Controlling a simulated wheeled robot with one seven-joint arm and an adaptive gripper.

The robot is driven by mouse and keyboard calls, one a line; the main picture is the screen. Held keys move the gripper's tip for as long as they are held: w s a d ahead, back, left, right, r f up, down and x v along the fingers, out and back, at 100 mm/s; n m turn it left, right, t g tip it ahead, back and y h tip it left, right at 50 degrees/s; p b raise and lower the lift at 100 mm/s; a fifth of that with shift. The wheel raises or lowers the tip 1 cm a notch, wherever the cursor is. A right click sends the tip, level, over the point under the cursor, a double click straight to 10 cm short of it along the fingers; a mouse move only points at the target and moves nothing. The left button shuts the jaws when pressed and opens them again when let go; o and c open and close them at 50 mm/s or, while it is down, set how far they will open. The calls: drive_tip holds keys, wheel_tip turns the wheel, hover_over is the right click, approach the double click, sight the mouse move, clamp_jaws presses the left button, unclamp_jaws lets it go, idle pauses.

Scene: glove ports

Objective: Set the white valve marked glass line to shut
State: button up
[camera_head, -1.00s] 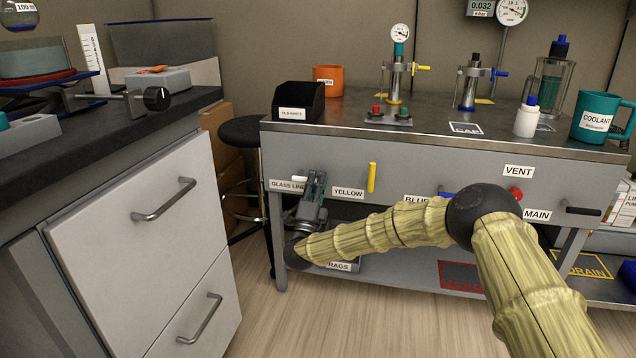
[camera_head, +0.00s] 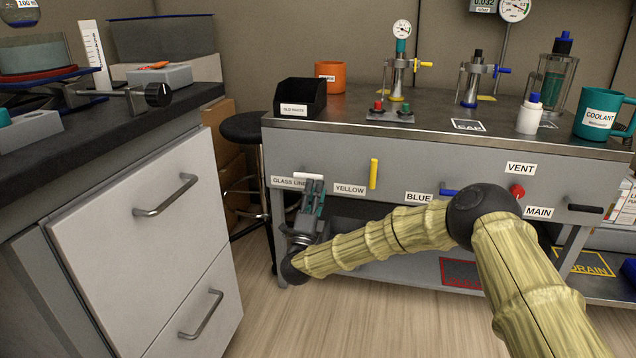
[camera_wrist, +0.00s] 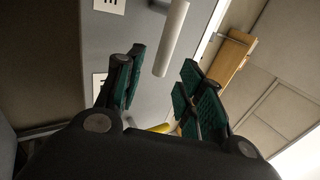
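The white valve handle (camera_head: 308,176) sits on the grey bench's front panel beside the GLASS LINE label (camera_head: 289,183). It looks roughly level in the head view. My gripper (camera_head: 314,194) is just below it, fingers pointing up toward it. In the wrist view the white handle (camera_wrist: 172,38) is a pale bar, its near end in the gap between the green fingertips (camera_wrist: 163,72). The fingers are apart and a gap shows on both sides of the bar. The valve's mount is not clearly seen.
The upright yellow handle (camera_head: 373,174) is close on the right, beside the YELLOW label (camera_head: 349,189). A blue handle (camera_head: 449,192) and a red knob (camera_head: 517,191) are farther right. A drawer cabinet (camera_head: 145,225) stands at left; a black stool (camera_head: 243,128) is behind.

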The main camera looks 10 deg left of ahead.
drive_tip(key=v, duration=0.7)
drive_tip(key=shift+s+f, duration=0.1)
drive_tip(key=shift+f, duration=0.05)
